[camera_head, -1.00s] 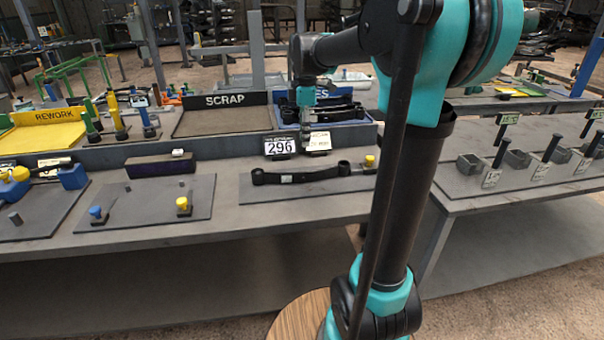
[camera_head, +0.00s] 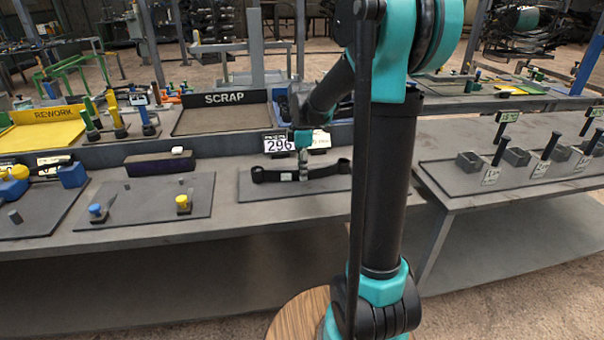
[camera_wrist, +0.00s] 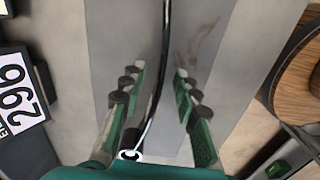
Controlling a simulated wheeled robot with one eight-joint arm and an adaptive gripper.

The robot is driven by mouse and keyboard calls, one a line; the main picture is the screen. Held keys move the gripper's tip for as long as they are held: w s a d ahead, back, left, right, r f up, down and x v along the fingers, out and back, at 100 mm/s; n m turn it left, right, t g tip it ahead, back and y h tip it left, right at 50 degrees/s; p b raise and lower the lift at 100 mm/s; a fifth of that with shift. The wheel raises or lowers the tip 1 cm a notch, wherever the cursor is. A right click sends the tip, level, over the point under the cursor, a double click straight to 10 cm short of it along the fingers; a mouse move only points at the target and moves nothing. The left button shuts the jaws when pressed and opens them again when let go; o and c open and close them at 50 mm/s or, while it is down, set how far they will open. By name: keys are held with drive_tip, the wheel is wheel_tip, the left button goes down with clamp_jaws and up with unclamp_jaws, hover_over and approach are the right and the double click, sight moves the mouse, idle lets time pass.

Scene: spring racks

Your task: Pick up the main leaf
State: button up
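The main leaf, a long black curved bar (camera_head: 272,176) with an eye at each end, lies on a dark grey plate (camera_head: 262,195) on the bench. In the wrist view it is a thin dark strip (camera_wrist: 158,85) running between my fingers. My gripper (camera_head: 303,172) is over the middle of the bar and covers part of it. In the wrist view my gripper (camera_wrist: 158,88) is open, with one green-padded finger on each side of the strip and gaps visible. I cannot tell how far the fingertips are above the plate.
A 296 sign (camera_head: 278,144) stands just behind the bar. The SCRAP tray (camera_head: 215,120) and yellow REWORK tray (camera_head: 45,130) are further back. A plate with blue and yellow knobs (camera_head: 150,205) lies to the left. A second bench (camera_head: 490,185) stands at right.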

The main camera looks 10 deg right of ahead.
drive_tip(key=shift+f, duration=0.35)
drive_tip(key=shift+c, duration=0.4)
clamp_jaws()
drive_tip(key=shift+r, duration=0.15)
